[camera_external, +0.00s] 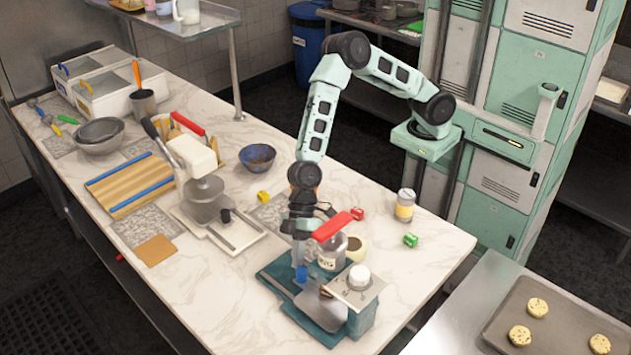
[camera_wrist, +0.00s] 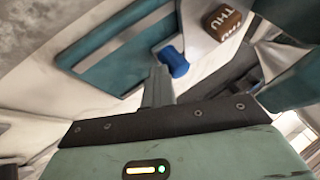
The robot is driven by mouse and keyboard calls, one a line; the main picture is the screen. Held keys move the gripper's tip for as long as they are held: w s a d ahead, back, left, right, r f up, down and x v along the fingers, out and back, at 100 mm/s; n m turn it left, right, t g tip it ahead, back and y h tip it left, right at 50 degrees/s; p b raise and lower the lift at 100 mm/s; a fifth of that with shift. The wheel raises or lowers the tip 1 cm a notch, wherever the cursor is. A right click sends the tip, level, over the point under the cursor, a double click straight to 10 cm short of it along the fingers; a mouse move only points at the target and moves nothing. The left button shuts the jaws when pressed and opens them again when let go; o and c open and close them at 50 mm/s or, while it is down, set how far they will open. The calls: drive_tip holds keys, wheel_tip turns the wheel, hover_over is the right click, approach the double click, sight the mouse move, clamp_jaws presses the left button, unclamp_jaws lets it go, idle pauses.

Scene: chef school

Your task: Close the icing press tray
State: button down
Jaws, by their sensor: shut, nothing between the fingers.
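The icing press (camera_external: 362,318) stands near the front right corner of the marble counter. It has a teal body, a red lever (camera_external: 332,226) and a white knob on top. A grey metal plate (camera_external: 320,309) and a flat teal part (camera_external: 270,280) extend left from its body; I cannot tell which is the tray. A blue handle (camera_external: 301,274) stands by them. My gripper (camera_external: 301,262) points down just above this handle, shut and empty. In the wrist view, the blue handle (camera_wrist: 173,61) is beside my gripper (camera_wrist: 160,74); contact is unclear. The teal part (camera_wrist: 115,45) lies beyond.
A jar (camera_external: 331,252) and a cup (camera_external: 355,248) stand close behind the press. A yellow-labelled can (camera_external: 405,205), a green block (camera_external: 411,240) and a red block (camera_external: 357,213) are to the right. Counter left of the press is clear.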

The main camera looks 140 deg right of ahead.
drive_tip(key=shift+a, duration=0.25)
drive_tip(key=shift+s+d+f, duration=0.1)
drive_tip(key=shift+d, duration=0.15)
drive_tip(key=d, duration=0.1)
drive_tip(key=d+b, duration=0.1)
drive_tip(key=d, duration=0.1)
drive_tip(key=s+d, duration=0.1)
drive_tip(key=shift+d+r+b, duration=0.15)
drive_tip(key=shift+r+b, duration=0.15)
drive_tip(key=b+v, duration=0.1)
drive_tip(key=v, duration=0.8)
drive_tip(key=shift+s+r+b, duration=0.15)
drive_tip(key=shift+r+b, duration=0.05)
drive_tip(key=shift+b, duration=0.1)
